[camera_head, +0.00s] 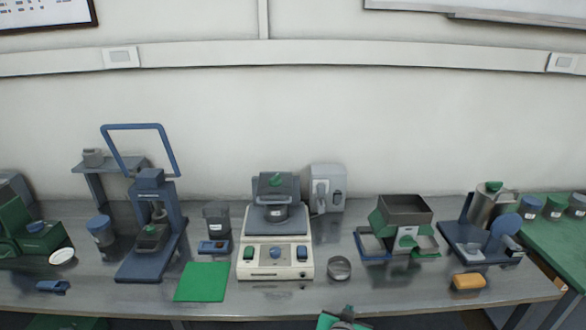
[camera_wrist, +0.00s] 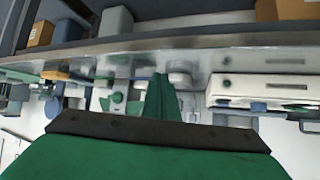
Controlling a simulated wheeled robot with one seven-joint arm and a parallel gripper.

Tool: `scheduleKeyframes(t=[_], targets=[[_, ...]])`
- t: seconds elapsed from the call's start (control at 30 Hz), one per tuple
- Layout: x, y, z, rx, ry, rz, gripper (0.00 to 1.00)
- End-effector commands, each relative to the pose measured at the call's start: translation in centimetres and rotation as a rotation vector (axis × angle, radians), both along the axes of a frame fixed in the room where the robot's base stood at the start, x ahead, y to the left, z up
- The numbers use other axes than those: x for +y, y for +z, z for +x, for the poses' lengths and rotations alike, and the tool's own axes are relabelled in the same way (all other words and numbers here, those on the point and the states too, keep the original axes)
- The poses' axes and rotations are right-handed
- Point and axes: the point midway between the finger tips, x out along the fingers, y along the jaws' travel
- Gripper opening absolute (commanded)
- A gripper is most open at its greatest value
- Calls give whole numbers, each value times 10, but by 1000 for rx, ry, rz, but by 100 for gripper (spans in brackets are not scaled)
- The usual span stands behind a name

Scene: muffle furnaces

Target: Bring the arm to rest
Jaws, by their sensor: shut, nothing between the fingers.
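My gripper shows in the wrist view (camera_wrist: 161,98) as narrow green fingers closed together, with nothing between them. The wide green and dark body of the gripper fills the bottom of that view. In the head view only a green and dark part of my arm's end shows at the bottom edge, right of centre, in front of the table (camera_head: 390,291). The fingertips cannot be made out there. The wrist view looks upside down, with the table's front edge across its upper part and the fingers pointing toward the bench equipment.
A cream device with a grey top (camera_head: 275,262) stands mid-table. A round metal ring (camera_head: 339,268) lies right of it and a green mat (camera_head: 202,282) left. A blue press stand (camera_head: 150,265), a grey-green hopper (camera_head: 405,212) and an orange block (camera_head: 468,281) are also on the table.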

Motion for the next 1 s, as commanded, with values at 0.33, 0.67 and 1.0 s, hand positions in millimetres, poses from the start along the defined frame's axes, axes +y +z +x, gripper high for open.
scheduleKeyframes(t=[0.33, 0.67, 1.0], targets=[[53, -23, -18, -79, 46, 74, 0], [145, -56, -80, -193, 118, 165, 0], [185, -78, -183, -269, 135, 175, 0]])
